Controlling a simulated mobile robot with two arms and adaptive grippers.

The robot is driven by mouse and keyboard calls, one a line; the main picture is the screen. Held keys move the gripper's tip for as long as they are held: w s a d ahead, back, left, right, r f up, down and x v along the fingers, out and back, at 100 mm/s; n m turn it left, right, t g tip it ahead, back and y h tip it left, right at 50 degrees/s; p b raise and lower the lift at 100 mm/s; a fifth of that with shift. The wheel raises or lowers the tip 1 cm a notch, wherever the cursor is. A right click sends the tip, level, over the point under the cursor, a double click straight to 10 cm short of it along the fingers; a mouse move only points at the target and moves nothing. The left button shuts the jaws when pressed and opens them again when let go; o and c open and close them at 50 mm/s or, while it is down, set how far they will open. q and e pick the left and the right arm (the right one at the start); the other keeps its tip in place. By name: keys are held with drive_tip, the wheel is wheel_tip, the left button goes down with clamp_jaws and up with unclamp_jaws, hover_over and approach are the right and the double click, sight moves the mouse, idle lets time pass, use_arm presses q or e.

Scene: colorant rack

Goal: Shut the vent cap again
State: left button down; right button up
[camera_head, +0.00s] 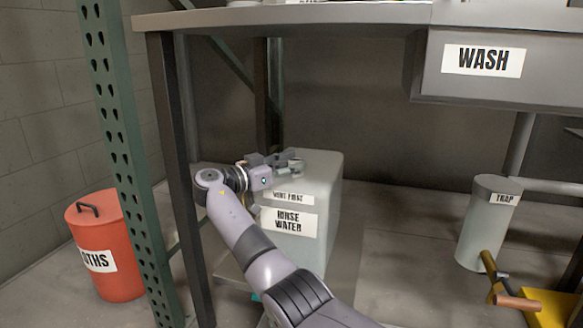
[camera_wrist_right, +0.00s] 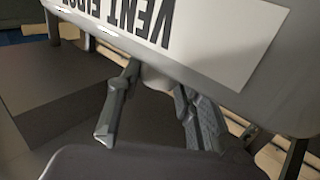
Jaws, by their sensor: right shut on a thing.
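The pale grey rinse water container (camera_head: 325,185) stands under the bench, with "VENT FIRST" and "RINSE WATER" labels on its front. The "VENT FIRST" label (camera_wrist_right: 225,40) shows upside down in the right wrist view. My right gripper (camera_head: 290,160) is at the container's top, near its left front part. In the right wrist view, my right gripper (camera_wrist_right: 157,82) has its fingers on either side of a small pale rounded part, which I take as the vent cap (camera_wrist_right: 155,77). It is shut on this part. The cap is mostly hidden, and I cannot tell how far it is closed. My left gripper is not in view.
The bench top (camera_head: 300,17) and the grey "WASH" box (camera_head: 435,75) hang above. A dark bench leg (camera_head: 178,180) and green perforated post (camera_head: 122,150) stand left of my arm. A red bin (camera_head: 118,225) is at left, a grey "TRAP" cylinder (camera_head: 483,230) at right.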

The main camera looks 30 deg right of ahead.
drive_tip(key=shift+m+g, duration=0.3)
drive_tip(key=shift+g, duration=0.2)
drive_tip(key=o, duration=1.1)
drive_tip(key=shift+d, duration=0.1)
drive_tip(key=shift+o, duration=0.2)
drive_tip(key=a, duration=1.2)
drive_tip(key=shift+s, duration=0.2)
drive_tip(key=shift+c, duration=0.2)
